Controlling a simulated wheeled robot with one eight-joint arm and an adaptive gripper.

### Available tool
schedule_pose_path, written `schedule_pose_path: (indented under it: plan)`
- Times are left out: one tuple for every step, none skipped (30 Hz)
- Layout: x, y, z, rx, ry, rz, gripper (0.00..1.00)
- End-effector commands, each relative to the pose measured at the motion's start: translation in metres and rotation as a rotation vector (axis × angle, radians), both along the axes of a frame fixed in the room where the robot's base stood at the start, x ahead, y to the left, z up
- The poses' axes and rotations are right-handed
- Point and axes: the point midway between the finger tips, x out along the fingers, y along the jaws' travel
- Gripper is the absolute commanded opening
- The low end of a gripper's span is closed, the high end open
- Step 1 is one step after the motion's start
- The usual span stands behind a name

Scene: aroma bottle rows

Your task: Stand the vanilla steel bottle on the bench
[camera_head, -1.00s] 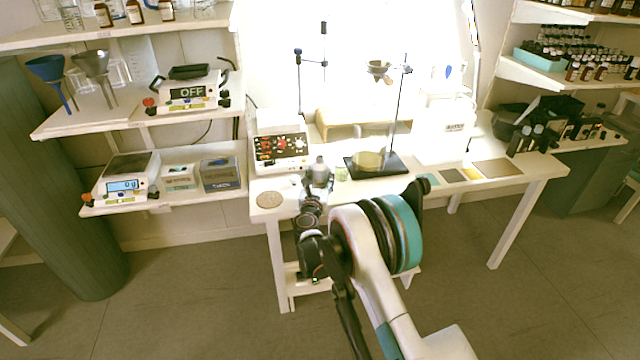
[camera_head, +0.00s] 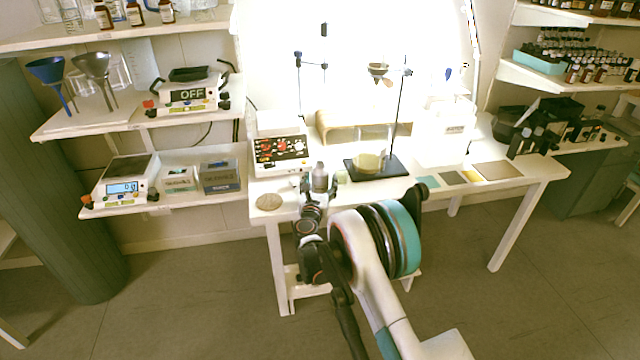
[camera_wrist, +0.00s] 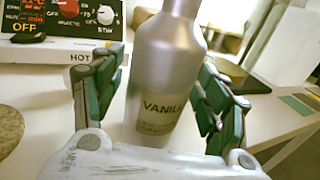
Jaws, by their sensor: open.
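The vanilla steel bottle (camera_wrist: 165,75) stands upright between my gripper's fingers in the wrist view, its "VANIL…" label facing the camera. In the head view the bottle (camera_head: 320,177) is at the front of the white bench (camera_head: 540,172), just beyond the end of my arm. My gripper (camera_wrist: 160,100) is open, with a green-padded finger on each side of the bottle. A gap shows on the left; the right pad is close to it. The bottle's base is partly hidden behind my gripper's palm, so its contact with the bench is not clear.
A hot plate with red displays (camera_head: 281,150) stands behind and left of the bottle. A round cork-like disc (camera_head: 269,202) lies at the bench's front left. A stand with a black base (camera_head: 400,168) is to the right. Flat coloured samples (camera_head: 497,170) lie farther right.

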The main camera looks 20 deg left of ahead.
Motion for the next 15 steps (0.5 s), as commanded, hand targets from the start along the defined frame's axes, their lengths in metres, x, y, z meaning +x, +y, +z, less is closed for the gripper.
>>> schedule_pose_path:
  plan:
    - [-0.006,0.0,0.001,0.0,0.0,0.001,0.68]
    - [-0.01,-0.001,0.001,0.0,0.0,0.001,0.68]
    - [-0.016,-0.002,0.001,0.0,0.0,0.002,0.68]
    - [-0.022,-0.003,0.002,0.0,0.0,0.002,0.68]
    - [-0.027,-0.004,0.002,0.0,0.0,0.002,0.68]
    - [-0.036,-0.006,0.003,0.0,0.0,0.003,0.68]
    - [-0.042,-0.007,0.003,0.0,0.0,0.003,0.68]
    - [-0.048,-0.008,0.003,0.0,0.0,0.003,0.68]
    - [-0.057,-0.01,0.003,0.0,0.0,0.002,0.68]
    - [-0.063,-0.011,0.003,0.0,0.0,0.002,0.68]
    - [-0.069,-0.012,0.003,0.0,0.0,0.003,0.68]
    - [-0.076,-0.013,0.002,0.0,0.0,0.003,0.68]
    - [-0.082,-0.014,0.002,0.0,0.0,0.002,0.68]
    - [-0.087,-0.016,0.002,0.0,0.0,0.002,0.68]
    - [-0.093,-0.017,0.002,0.0,0.0,0.002,0.68]
